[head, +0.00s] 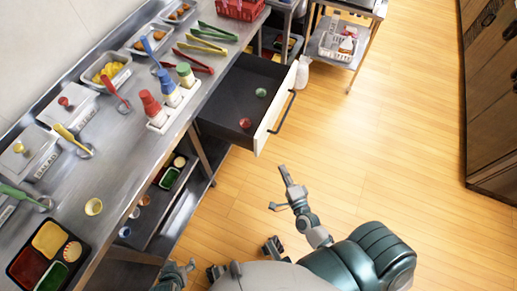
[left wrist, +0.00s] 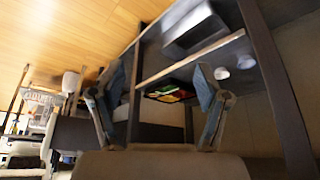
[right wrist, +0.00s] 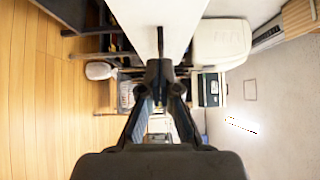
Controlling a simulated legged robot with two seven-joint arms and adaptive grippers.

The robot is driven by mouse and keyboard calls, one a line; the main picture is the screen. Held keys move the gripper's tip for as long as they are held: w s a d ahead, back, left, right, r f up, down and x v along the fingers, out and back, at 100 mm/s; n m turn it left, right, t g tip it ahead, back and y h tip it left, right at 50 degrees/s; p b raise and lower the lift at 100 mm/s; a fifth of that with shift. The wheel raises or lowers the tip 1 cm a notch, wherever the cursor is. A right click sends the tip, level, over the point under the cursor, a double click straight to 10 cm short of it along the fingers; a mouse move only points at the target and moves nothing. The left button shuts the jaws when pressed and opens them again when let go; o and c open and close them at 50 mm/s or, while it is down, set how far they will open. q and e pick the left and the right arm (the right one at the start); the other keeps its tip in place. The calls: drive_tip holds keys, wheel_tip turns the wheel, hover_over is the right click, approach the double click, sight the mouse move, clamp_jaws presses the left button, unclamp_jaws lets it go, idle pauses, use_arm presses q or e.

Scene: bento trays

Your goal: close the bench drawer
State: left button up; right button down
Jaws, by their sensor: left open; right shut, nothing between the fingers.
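The bench drawer (head: 222,115) is pulled out from under the steel bench in the head view. Its white front panel (head: 272,118) has a dark bar handle (head: 283,113). A green and a red round item lie inside. My right gripper (head: 284,172) is shut and empty, apart from the drawer front, on its near side. In the right wrist view its fingertips (right wrist: 159,90) point toward a white panel (right wrist: 158,18), which looks like the drawer front. My left gripper (head: 180,268) is low beside the bench. Its open, empty fingers (left wrist: 158,90) face the under-bench shelf in the left wrist view.
The bench top (head: 125,130) holds tongs, squeeze bottles (head: 170,95), food trays and ladles. A lower shelf (head: 150,215) holds cups and a sauce tray. A steel cart (head: 335,52) stands beyond the drawer. Wood floor right of the drawer is clear up to dark cabinets (head: 490,95).

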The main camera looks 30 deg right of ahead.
approach(262, 140)
drive_tip(key=w+d, duration=0.3)
drive_tip(key=d, duration=0.1)
drive_tip(key=shift+w+a+f, duration=0.15)
drive_tip(key=shift+w+a, duration=0.4)
drive_tip(key=shift+w, duration=0.05)
drive_tip(key=shift+w+a+f, duration=0.15)
drive_tip(key=shift+w+a, duration=0.35)
drive_tip(key=shift+w, duration=0.1)
use_arm(q)
drive_tip(key=shift+w+d+r+t, duration=0.1)
drive_tip(key=shift+w+d+t, duration=0.2)
drive_tip(key=shift+w, duration=0.3)
drive_tip(key=shift+w+d+r+t, duration=0.15)
drive_tip(key=shift+w+t, duration=0.15)
drive_tip(key=shift+w, duration=0.25)
use_arm(e)
drive_tip(key=shift+w+a, duration=0.5)
drive_tip(key=shift+a, duration=0.1)
use_arm(q)
drive_tip(key=shift+d, duration=0.1)
use_arm(e)
drive_tip(key=shift+d, duration=0.1)
